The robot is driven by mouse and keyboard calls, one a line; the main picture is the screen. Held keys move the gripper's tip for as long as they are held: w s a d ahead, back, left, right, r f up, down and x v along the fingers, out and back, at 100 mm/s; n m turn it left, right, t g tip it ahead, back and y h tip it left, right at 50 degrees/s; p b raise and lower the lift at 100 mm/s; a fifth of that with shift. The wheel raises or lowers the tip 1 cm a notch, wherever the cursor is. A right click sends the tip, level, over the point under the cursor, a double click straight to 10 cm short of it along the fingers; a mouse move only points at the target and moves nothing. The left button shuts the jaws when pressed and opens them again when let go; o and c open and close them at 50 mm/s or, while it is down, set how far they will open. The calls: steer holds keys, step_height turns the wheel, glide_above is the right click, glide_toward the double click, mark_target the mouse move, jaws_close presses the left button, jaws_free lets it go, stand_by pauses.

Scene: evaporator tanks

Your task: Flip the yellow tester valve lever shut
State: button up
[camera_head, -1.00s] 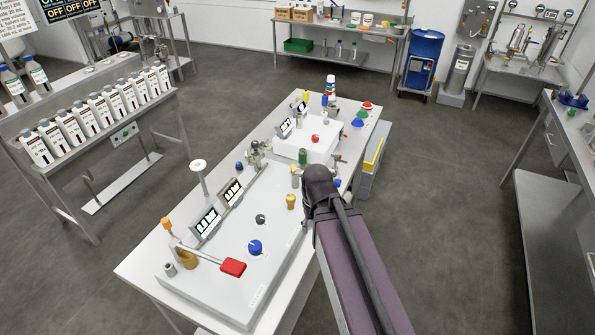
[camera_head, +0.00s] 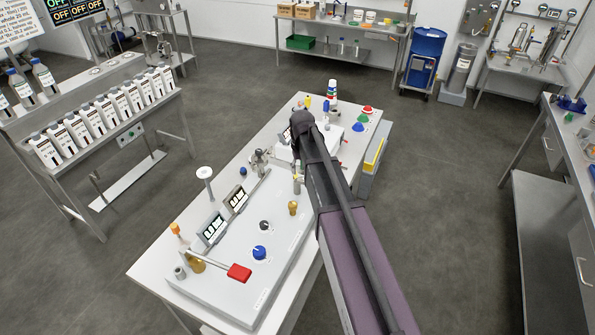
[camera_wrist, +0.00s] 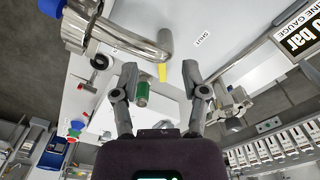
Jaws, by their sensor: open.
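In the wrist view, a small yellow piece (camera_wrist: 162,72), which looks like the valve lever, shows beside the end of a bent steel pipe (camera_wrist: 135,42). A "SHUT" label (camera_wrist: 202,40) is on the white surface near it. My gripper (camera_wrist: 159,70) is open, with one finger on each side of the yellow piece in the picture; I cannot tell how far away it is. Nothing is held.
A green cylinder (camera_wrist: 142,92) is close to my left finger. A metal fitting (camera_wrist: 232,102) is near the right finger. On the bench, a red-handled lever (camera_head: 239,272), blue knob (camera_head: 259,252) and yellow knob (camera_head: 293,208) stand on the near white panel.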

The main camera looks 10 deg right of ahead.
steer(key=w+r+p, duration=0.1)
steer(key=w+r, duration=0.1)
steer(key=w, duration=0.5)
steer(key=shift+r+p, duration=0.3)
steer(key=shift+f, duration=0.2)
step_height(320, 180, down, 14)
steer(key=b, duration=1.3)
steer(key=shift+r+b, duration=0.25)
steer(key=shift+b, duration=0.15)
